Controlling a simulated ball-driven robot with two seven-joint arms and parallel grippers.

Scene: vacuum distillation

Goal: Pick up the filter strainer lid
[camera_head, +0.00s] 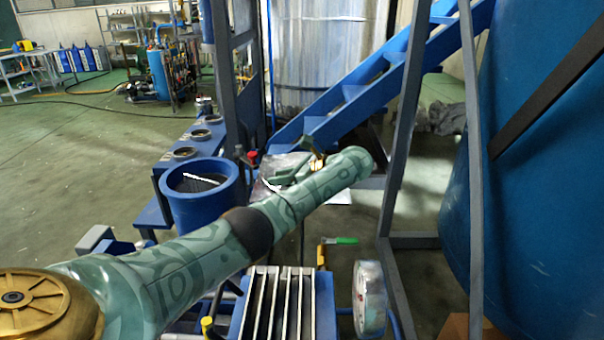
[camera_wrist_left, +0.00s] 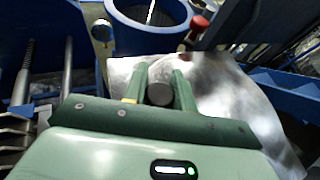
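No lid can be clearly made out. The open blue strainer housing (camera_head: 166,196) stands left of my left forearm in the head view, with dark mesh and a pale rod inside. A blue round housing also shows at the top of the left wrist view (camera_wrist_left: 122,40). My left gripper (camera_head: 288,174) is partly hidden behind my forearm. In the left wrist view its two green fingers (camera_wrist_left: 160,74) stand apart above a shiny metal sheet (camera_wrist_left: 238,100). A dark round piece (camera_wrist_left: 160,94) shows between them; whether they touch it is unclear. My right gripper is not visible.
A blue bench with round flanges (camera_head: 185,152) lies behind the housing. Blue stairs (camera_head: 350,90) and grey frame posts (camera_head: 400,150) stand ahead and right. A plate stack (camera_head: 278,305), a green-handled valve (camera_head: 342,240) and a silver disc-like part (camera_head: 369,298) are near. Open floor lies left.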

